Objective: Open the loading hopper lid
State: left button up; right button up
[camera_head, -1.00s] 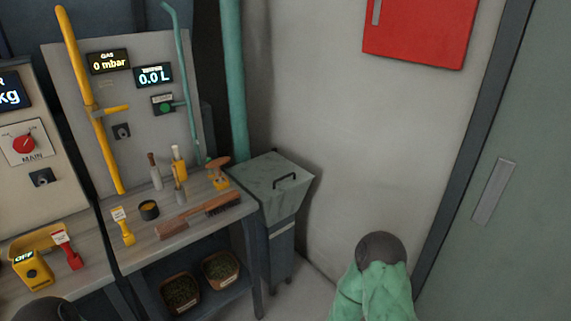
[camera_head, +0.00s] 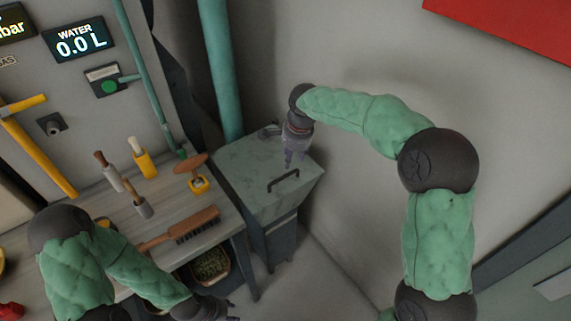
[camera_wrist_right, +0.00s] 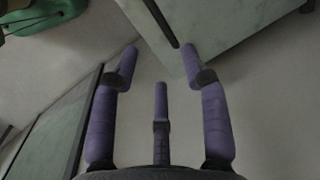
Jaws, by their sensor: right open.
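The loading hopper (camera_head: 282,233) stands against the wall, right of the workbench. Its grey-green lid (camera_head: 240,170) lies shut, with a dark bar handle (camera_head: 284,181) on top. My right gripper (camera_head: 289,163) is open and empty, fingers pointing down just above the lid, a little behind the handle. In the right wrist view its purple fingers (camera_wrist_right: 160,65) are spread, with the lid (camera_wrist_right: 215,25) and the dark handle (camera_wrist_right: 160,22) beyond the fingertips. My left gripper (camera_head: 228,308) is low at the bottom edge, in front of the bench; its finger opening is unclear.
The workbench (camera_head: 110,210) holds a brush (camera_head: 185,230) and several small tools close to the hopper's left. A teal pipe (camera_head: 218,70) rises behind the hopper. The floor (camera_head: 315,285) in front and to the right looks clear.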

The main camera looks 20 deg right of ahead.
aim_at(288, 176)
jog(key=f+b, duration=0.1)
jog(key=f, duration=0.2)
jog(key=w+f+b, duration=0.1)
jog(key=f, duration=0.3)
jog(key=w+f+b, duration=0.1)
jog(key=f, duration=0.2)
jog(key=shift+a+f, duration=0.2)
jog(key=shift+a, duration=0.05)
grip_shut()
